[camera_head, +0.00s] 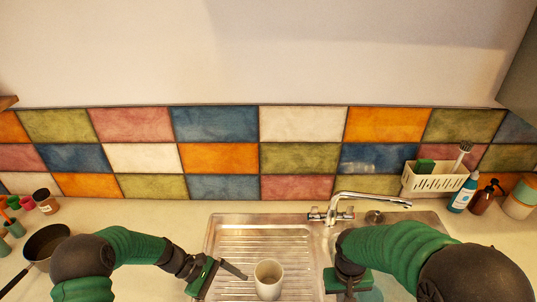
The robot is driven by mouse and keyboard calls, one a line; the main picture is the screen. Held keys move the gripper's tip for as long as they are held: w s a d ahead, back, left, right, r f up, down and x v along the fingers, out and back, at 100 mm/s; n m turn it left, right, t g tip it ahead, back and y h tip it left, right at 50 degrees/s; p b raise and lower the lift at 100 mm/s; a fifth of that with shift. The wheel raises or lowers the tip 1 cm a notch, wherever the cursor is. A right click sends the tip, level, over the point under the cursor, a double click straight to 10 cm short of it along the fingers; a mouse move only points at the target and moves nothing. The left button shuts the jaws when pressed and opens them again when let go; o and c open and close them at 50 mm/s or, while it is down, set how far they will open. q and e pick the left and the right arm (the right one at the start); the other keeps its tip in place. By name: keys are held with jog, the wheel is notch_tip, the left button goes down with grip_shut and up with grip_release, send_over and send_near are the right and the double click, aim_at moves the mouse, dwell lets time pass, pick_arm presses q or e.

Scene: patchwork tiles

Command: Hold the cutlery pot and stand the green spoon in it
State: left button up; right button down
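The cutlery pot (268,280) is a pale, round, open-topped cup standing upright on the ribbed steel drainer, at the bottom middle of the head view. My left gripper (236,273) is just left of the pot, with one dark finger reaching towards its rim. I cannot tell whether that finger touches the pot, and the other finger is not clear. My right gripper (347,284) points down over the sink, right of the pot. Its fingertips are hidden or cut off by the bottom edge. I cannot make out the green spoon.
The tap (340,206) stands behind the drainer and sink, close to my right arm. A white caddy (432,182) with a brush, a blue bottle (462,194) and a brown bottle (485,197) stand at the right. A dark pan (42,243) and several small jars are at the left.

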aim_at(269, 281)
pick_arm(q)
jog(key=w+n+h, duration=0.1)
jog(key=w+n+t+h, duration=0.1)
jog(key=w+h, duration=0.1)
jog(key=w+f+n+h, duration=0.1)
jog(key=n, duration=0.1)
jog(key=shift+w+d+t, duration=0.25)
jog(key=shift+w+t, duration=0.1)
jog(key=shift+t, duration=0.05)
pick_arm(e)
jog(key=shift+s+d, duration=0.1)
pick_arm(q)
jog(key=shift+w+n+h, duration=0.2)
jog(key=shift+n+h, duration=0.1)
jog(key=shift+h, duration=0.1)
jog(key=shift+d+f, duration=0.1)
jog(key=x, duration=0.9)
jog(key=shift+d, duration=0.15)
jog(key=shift+d+f, duration=0.1)
jog(key=shift+d, duration=0.05)
